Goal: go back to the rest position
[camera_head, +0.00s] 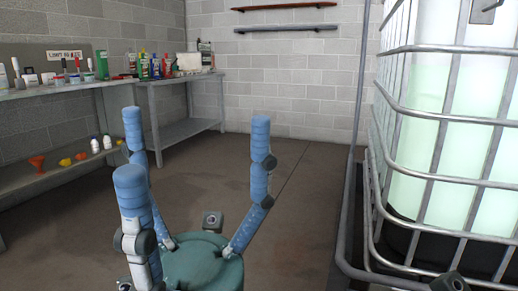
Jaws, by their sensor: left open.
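My left gripper (195,150) rises from the bottom of the head view, left of the middle. Its blue segmented fingers stand upright and wide apart around a teal palm. It is open, with nothing between the fingers, and it touches nothing that I can see. My right gripper cannot be made out. A small dark part shows at the bottom edge on the right, and I cannot tell what it belongs to.
A large caged tank (431,150) of pale green liquid stands close on the right. Metal shelving (178,132) with bottles and tools runs along the left and back walls. Two wall shelves (285,28) hang at the back. The concrete floor (305,190) between is clear.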

